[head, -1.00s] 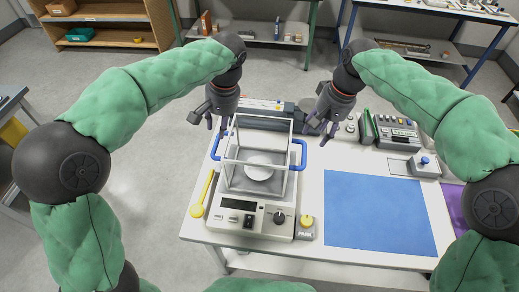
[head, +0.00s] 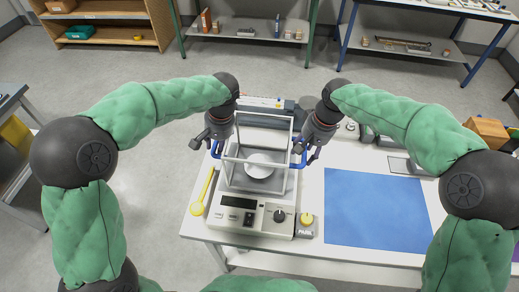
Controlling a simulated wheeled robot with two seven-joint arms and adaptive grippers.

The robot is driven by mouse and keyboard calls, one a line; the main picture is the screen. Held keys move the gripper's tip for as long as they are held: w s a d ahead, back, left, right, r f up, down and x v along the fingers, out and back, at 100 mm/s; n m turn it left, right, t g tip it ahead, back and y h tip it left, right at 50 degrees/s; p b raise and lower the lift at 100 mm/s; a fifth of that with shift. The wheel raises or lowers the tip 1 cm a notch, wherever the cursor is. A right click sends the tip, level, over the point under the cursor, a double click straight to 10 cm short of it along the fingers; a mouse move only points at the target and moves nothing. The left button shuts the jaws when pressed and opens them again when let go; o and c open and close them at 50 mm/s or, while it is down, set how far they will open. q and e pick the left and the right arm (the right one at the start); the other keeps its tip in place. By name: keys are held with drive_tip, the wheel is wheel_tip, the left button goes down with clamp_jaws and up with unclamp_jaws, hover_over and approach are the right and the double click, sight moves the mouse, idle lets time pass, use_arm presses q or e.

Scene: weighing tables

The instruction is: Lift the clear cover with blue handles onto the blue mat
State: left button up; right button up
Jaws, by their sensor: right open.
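The clear cover (head: 264,138) stands upright on the balance (head: 240,210), around its round white pan. Its left blue handle (head: 216,150) and right blue handle (head: 298,163) show at its sides, partly hidden by my grippers. My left gripper (head: 207,146) is at the left handle; its fingers overlap the handle, and I cannot tell whether they grip it. My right gripper (head: 306,157) is open at the right handle, its fingers close around or beside it. The blue mat (head: 375,209) lies flat and empty on the table, right of the balance.
A yellow spoon-like tool (head: 203,190) lies left of the balance. A yellow-topped PARK block (head: 306,223) stands at its front right corner. A dark device (head: 308,104) is behind the cover. My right arm hides part of the equipment behind the mat.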

use_arm(q)
clamp_jaws()
use_arm(e)
drive_tip(key=c, duration=0.8)
clamp_jaws()
use_arm(q)
drive_tip(key=shift+r, duration=0.2)
use_arm(e)
drive_tip(key=shift+r, duration=0.2)
